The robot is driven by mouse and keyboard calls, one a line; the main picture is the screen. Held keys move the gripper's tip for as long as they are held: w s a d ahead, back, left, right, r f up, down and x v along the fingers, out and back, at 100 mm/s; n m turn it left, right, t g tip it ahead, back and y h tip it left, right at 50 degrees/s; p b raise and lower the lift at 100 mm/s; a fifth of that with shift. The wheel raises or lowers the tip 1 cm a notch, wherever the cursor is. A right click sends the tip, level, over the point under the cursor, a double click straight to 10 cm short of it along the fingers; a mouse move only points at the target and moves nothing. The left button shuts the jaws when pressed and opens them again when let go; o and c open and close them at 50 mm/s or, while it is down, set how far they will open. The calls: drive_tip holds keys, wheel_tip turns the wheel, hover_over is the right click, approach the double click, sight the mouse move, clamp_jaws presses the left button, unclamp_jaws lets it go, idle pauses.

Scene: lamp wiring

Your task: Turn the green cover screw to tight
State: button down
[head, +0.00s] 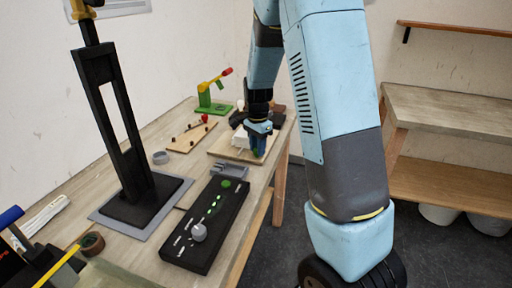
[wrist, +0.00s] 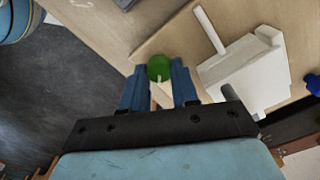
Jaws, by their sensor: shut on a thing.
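My gripper (wrist: 159,74) points down over a pale wooden board in the wrist view. Its two blue fingers stand on either side of the round green cover screw (wrist: 158,67) and are shut on it. A pale strip shows between the fingers below the green head. In the head view my gripper (head: 259,143) is at the far end of the bench, with a little green at its tips. The screw's turn angle and how deep it sits cannot be told. A white block (wrist: 250,75) with a white rod lies right of the fingers in the wrist view.
A black panel (head: 206,228) with a grey knob and green lights lies nearer on the bench. A black upright stand (head: 121,130) is at the left. A green stand with a yellow lever (head: 213,96) and a pegged board (head: 190,137) are at the back.

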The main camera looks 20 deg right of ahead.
drive_tip(key=shift+w+a+r, duration=0.1)
drive_tip(key=shift+w+a, duration=0.05)
drive_tip(key=shift+a, duration=0.05)
drive_tip(key=c, duration=1.2)
unclamp_jaws()
drive_tip(key=o, duration=0.4)
drive_tip(key=shift+d, duration=0.1)
drive_tip(key=shift+c, duration=0.2)
wheel_tip(320, 180, up, 14)
drive_tip(key=shift+f, duration=0.2)
